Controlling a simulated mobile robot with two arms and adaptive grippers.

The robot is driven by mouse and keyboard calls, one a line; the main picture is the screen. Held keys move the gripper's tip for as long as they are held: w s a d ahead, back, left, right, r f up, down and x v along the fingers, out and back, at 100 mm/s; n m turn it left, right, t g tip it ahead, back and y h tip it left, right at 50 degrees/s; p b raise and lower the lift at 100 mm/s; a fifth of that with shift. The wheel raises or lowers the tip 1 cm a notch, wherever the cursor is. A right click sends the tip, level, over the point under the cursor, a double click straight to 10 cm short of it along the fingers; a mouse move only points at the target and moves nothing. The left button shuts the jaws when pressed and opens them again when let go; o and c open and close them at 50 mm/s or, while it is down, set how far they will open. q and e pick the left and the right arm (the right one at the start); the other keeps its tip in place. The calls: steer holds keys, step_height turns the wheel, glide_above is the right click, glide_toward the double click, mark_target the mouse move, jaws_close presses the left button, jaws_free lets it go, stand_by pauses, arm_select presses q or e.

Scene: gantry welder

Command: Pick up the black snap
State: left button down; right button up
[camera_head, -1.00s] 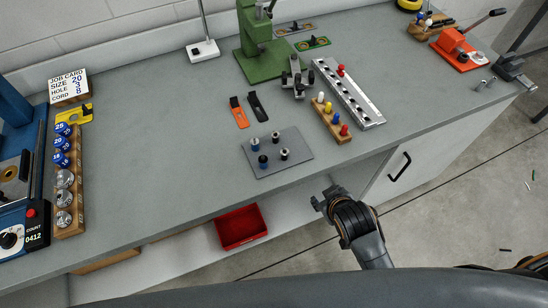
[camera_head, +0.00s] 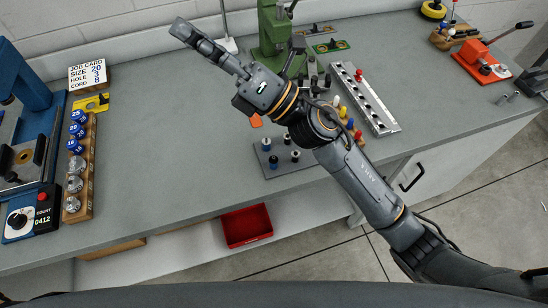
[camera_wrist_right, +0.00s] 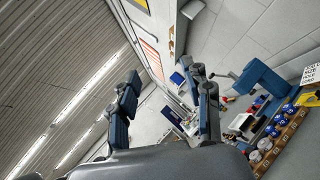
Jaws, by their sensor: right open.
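My right gripper (camera_head: 192,34) reaches across the bench from the right and points to the upper left, above the bench top. Its two fingers show apart and empty in the right wrist view (camera_wrist_right: 164,100). The gripper's body covers part of the bench, and no slim black piece shows there. A grey plate (camera_head: 272,171) with several small upright posts lies partly under the arm; some posts have blue or dark parts. I cannot tell for sure which thing is the black snap. My left gripper is not in view.
A green press (camera_head: 274,38) and a slotted metal rail (camera_head: 368,100) stand behind the arm. A wooden rack (camera_head: 87,190) of numbered blue caps and a job card (camera_head: 88,75) are at left. A red bin (camera_head: 246,226) sits below. The left-middle bench is clear.

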steer(key=s+a+f+n+g+h, duration=0.3)
steer(key=s+a+n+g, duration=0.35)
steer(key=n+g, duration=0.55)
steer(key=n+t+h+p, duration=0.2)
steer(key=n+t+h, duration=0.2)
steer(key=n+h, duration=1.25)
glide_above(274, 158)
step_height(274, 158, down, 25)
steer(key=m+h, duration=0.3)
steer(key=h, duration=0.1)
steer(key=shift+r, duration=0.15)
step_height(274, 158, down, 4)
steer(key=p, duration=0.3)
steer(key=shift+f, duration=0.9)
steer(key=c, duration=0.8)
